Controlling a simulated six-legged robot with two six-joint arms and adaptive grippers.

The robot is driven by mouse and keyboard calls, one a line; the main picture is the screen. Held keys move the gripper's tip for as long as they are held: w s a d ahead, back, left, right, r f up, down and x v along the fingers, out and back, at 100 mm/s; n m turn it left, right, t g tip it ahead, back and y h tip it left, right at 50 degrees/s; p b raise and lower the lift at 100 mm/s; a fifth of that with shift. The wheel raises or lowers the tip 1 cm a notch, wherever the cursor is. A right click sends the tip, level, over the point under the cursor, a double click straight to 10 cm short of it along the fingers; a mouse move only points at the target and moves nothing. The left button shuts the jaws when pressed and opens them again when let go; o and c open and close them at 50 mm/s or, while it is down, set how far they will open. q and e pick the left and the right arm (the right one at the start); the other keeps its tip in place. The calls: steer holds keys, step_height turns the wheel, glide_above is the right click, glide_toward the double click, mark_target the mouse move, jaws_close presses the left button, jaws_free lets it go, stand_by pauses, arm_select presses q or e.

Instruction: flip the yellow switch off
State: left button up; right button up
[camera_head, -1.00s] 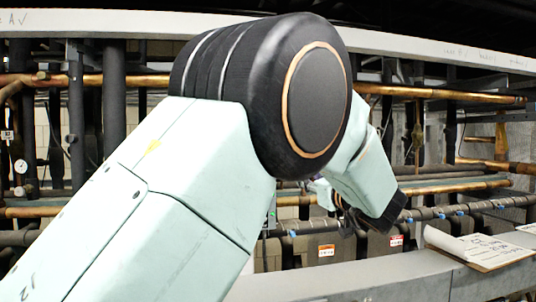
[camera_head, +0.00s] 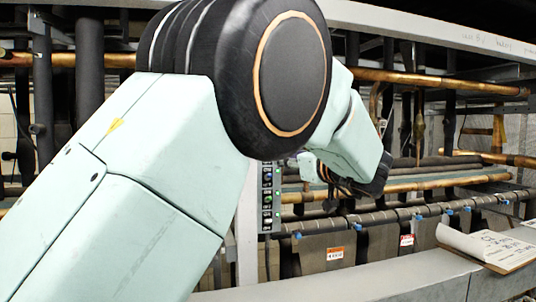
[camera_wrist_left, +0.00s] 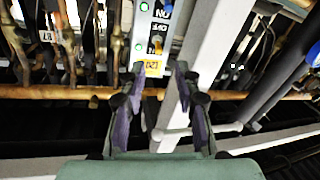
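A narrow pale switch panel (camera_head: 268,196) with green and blue lights shows in the head view, partly hidden by my left arm. In the left wrist view the panel (camera_wrist_left: 147,30) runs down from the top edge, with green lights and tilted ON/OFF lettering. A small yellow patch (camera_wrist_left: 152,68) with dark marks is at its lower part; I cannot tell whether it is the yellow switch or a label. My left gripper (camera_wrist_left: 159,78) is open, its purple-padded fingers on either side of the panel's lower end in the picture. Contact cannot be told. My right gripper is out of view.
A pale upright post (camera_wrist_left: 200,60) stands right beside the panel. Copper pipes (camera_head: 430,82) and dark pipes cross the rack behind. A clipboard (camera_head: 490,247) lies on the grey ledge (camera_head: 400,280) at the lower right.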

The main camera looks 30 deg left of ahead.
arm_select(q)
steer(key=p+x, duration=0.2)
steer(key=x, duration=0.5)
steer(key=shift+r, duration=0.15)
steer(key=shift+d+r, duration=0.1)
steer(key=shift+d, duration=0.15)
steer(key=shift+c, duration=1.1)
steer(key=shift+w+a, duration=0.15)
steer(key=shift+a, duration=0.35)
steer(key=c, duration=0.5)
jaws_close()
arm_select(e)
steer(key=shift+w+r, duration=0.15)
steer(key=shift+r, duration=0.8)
arm_select(q)
steer(key=shift+d+f, duration=0.1)
steer(key=shift+f, duration=0.15)
